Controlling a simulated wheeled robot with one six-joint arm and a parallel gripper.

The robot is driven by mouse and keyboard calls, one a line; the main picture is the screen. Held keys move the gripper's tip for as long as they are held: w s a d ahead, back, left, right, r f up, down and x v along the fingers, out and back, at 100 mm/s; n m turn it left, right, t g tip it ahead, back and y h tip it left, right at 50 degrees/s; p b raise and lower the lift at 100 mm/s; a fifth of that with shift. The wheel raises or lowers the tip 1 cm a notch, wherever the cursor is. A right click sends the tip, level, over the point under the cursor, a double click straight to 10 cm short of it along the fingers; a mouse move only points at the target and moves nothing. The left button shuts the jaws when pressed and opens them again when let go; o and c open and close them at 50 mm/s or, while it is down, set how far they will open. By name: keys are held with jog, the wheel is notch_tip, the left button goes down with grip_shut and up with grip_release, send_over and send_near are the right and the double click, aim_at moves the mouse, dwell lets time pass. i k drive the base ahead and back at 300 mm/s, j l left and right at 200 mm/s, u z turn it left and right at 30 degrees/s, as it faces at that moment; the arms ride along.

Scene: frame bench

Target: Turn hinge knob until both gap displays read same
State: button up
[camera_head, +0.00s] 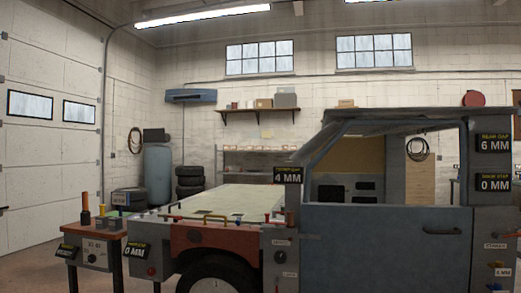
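A black display (288,175) left of the door window reads 4 MM; its small heading looks like a front gap label. Another black display, the rear gap display (494,142), reads 6 MM at the right edge. A small dark round knob (281,257) sits on the grey panel left of the blue door (385,245), between two small labels too fine to read surely; it may be the hinge knob. The door appears in line with the truck body. My gripper is not in view, and nothing touches the knob.
Below the rear display, a door step display (494,183) reads 0 MM. Small labels and a yellow-marked control (502,272) lie below it. A display at front left (134,250) also reads 0 MM. A side bench (92,240) carries a control box. Tyres (190,180) stand behind.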

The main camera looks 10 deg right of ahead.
aim_at(280, 256)
jog(key=i+l+u, duration=0.15)
jog(key=i+l, duration=0.3)
jog(key=i+l+u, duration=0.15)
jog(key=i+l, duration=0.25)
jog(key=i+l+u, duration=0.15)
jog(key=i+l, duration=0.25)
jog(key=l, duration=0.2)
